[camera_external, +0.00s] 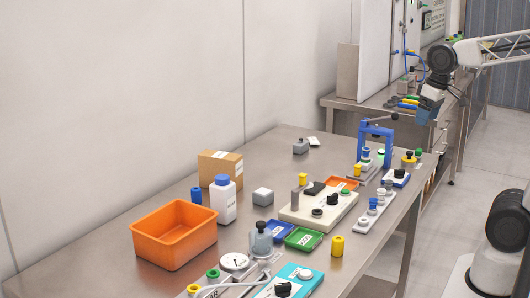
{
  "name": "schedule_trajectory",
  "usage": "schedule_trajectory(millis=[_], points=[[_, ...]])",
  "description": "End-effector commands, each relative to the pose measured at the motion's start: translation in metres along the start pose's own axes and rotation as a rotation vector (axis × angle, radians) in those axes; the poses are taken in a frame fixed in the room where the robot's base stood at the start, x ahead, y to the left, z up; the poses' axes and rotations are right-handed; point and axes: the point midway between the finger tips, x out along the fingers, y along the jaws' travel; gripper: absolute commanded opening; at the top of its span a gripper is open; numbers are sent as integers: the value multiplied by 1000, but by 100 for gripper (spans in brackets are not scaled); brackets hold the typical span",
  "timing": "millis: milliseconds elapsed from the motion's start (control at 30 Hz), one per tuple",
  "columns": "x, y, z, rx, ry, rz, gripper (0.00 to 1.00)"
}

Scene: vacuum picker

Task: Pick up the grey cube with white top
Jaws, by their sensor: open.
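The grey cube with a white top (263,197) sits upright on the steel table, to the right of a white bottle with a blue cap. It is clear on all visible sides. My gripper (425,119) is at the upper right, high up beyond the right edge of the table and far from the cube. It is open and empty; its fingers show only small.
The white bottle (223,201), cardboard box (220,169) and orange bin (173,233) stand left of the cube. A cream board (318,213) with parts lies to its right. A blue frame (377,133) stands farther back. Bare table lies behind the cube.

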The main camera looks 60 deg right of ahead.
Motion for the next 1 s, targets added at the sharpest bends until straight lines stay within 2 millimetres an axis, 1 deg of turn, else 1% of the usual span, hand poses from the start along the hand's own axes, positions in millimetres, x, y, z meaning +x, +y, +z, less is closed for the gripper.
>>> schedule_trajectory(millis=[167, 267, 633, 1000], points=[[0, -12, -25, 104, -43, -60, 85], [1, -22, -44, 189, -79, -108, 85], [8, -60, -128, 530, -245, -289, 85], [25, -93, -219, 859, -445, -449, 85]])
